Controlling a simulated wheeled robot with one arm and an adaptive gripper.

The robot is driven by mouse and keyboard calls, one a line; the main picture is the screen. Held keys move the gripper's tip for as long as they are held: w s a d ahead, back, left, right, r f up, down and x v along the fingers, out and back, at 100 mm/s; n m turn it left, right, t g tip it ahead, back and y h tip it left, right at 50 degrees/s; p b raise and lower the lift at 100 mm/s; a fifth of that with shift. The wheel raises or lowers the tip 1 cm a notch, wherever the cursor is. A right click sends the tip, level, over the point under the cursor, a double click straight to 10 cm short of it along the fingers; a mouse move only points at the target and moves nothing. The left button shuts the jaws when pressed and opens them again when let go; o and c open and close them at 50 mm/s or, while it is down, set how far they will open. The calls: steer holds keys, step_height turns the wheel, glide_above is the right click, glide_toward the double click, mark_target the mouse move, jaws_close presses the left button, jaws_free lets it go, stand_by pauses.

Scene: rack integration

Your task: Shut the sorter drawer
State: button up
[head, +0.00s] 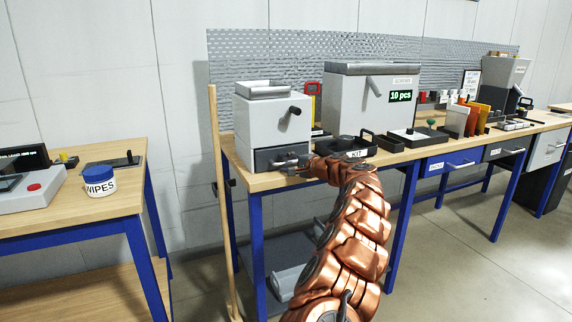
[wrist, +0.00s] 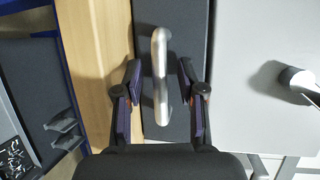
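A grey box-shaped machine (head: 270,118) stands on the bench, with a dark drawer (head: 264,160) at its base. I take this as the sorter drawer. In the wrist view the dark drawer front (wrist: 178,45) carries a metal bar handle (wrist: 160,70). My gripper (head: 300,165) is at this drawer in the head view and partly hides it. In the wrist view my gripper (wrist: 160,85) is open, with one finger on each side of the handle and visible gaps. I cannot tell how far out the drawer is.
The bench top (head: 265,181) shows in front of the machine. A dark tray marked KIT (head: 356,154) lies to the right, before a larger grey machine reading 10 pcs (head: 350,105). A wooden post (head: 222,200) stands left. Another table holds a wipes tub (head: 99,182).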

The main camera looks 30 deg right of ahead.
steer(key=v, duration=1.2)
steer(key=shift+w+a, duration=0.1)
stand_by(0.6)
